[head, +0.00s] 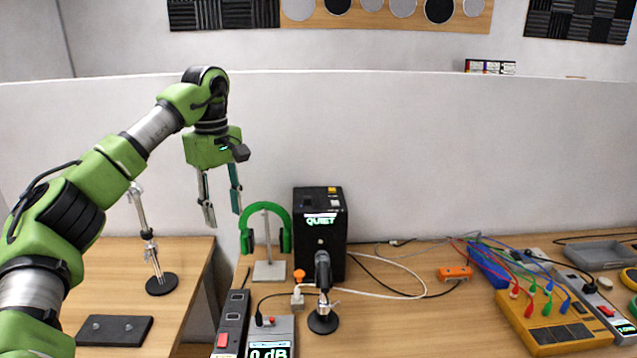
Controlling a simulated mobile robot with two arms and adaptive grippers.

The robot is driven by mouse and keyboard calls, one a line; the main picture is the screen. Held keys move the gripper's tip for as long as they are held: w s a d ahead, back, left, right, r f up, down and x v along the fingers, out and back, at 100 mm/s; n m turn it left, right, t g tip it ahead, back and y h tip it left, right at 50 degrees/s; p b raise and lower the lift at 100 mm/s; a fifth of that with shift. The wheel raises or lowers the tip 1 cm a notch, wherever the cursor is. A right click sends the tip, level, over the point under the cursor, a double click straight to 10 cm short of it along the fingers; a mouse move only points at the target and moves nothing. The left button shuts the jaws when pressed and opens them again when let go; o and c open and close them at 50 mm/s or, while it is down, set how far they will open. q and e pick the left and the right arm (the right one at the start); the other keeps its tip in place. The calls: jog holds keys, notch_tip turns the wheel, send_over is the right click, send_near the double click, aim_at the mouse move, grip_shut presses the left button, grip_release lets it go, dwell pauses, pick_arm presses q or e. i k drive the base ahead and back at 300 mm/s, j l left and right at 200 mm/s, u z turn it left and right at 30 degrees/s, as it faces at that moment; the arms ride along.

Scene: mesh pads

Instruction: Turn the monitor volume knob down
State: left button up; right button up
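A black box (304,238) with a lit "QUIET" label on its front stands on the table, right of the middle of the left half of the view. It looks like the monitor. I cannot clearly make out a volume knob; a microphone (322,270) on a small stand hides part of the box's front. My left gripper (223,212) hangs in the air with its fingers pointing down, left of the box and above the table. Its two fingers are apart with nothing between them. My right gripper is out of view.
Green headphones (245,240) hang on a stand between my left gripper and the box. A power strip (230,325) and a meter reading "0 dB" (285,325) lie in front. A yellow patch box (545,325) with cables sits right. A gap separates two tables.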

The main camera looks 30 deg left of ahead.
aim_at(308, 200)
jog(key=i, duration=1.25)
